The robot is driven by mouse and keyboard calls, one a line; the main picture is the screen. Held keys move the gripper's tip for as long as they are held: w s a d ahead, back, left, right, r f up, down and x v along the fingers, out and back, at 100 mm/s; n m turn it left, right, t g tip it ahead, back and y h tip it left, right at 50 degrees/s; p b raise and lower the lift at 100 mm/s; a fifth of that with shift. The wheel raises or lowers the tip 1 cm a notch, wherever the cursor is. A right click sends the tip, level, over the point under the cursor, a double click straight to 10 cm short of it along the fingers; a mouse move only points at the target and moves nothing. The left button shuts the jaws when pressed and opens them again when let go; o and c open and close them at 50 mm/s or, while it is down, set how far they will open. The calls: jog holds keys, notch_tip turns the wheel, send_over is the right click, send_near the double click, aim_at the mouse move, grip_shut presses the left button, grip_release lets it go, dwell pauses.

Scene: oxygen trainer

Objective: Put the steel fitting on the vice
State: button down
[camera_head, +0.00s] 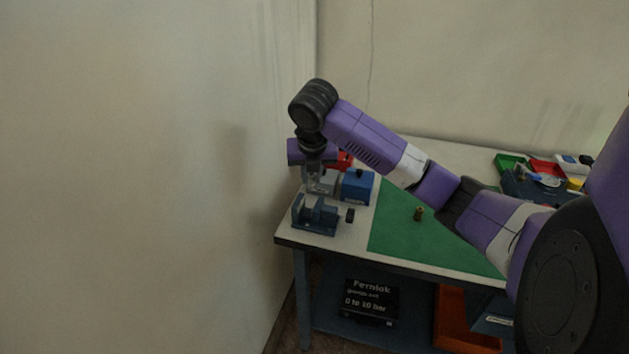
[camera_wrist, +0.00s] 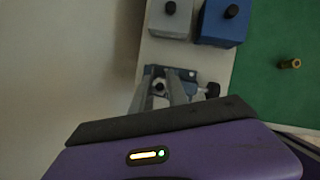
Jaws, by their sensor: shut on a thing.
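The blue vice (camera_head: 315,215) stands at the left front corner of the workbench; it also shows in the wrist view (camera_wrist: 187,75), partly behind my fingers. My gripper (camera_head: 313,186) points down above the vice. In the wrist view my gripper (camera_wrist: 160,90) is shut on a small grey piece, the steel fitting (camera_wrist: 159,86), mostly hidden between the fingers. The fitting appears over the vice; I cannot tell whether it touches it.
A grey box (camera_wrist: 170,18) and a blue box (camera_head: 357,187) with black knobs stand just behind the vice. A wall (camera_head: 150,180) is close on the left. Green (camera_head: 510,163) and red (camera_head: 547,168) trays lie at the far right. Most of the mat is clear.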

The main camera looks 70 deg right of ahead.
aim_at(309, 188)
jog(key=shift+w+r+n, duration=0.1)
jog(key=shift+w+n, duration=0.15)
jog(key=shift+n, duration=0.15)
jog(key=shift+w+a+n+t, duration=0.15)
jog(key=shift+n+t, duration=0.15)
jog(key=shift+n, duration=0.2)
jog(key=shift+f+b, duration=1.9)
jog(key=shift+f, duration=0.6)
jog(key=shift+f, duration=0.2)
jog(key=shift+f+b, duration=0.35)
jog(key=shift+b, duration=0.1)
jog(key=shift+f, duration=0.15)
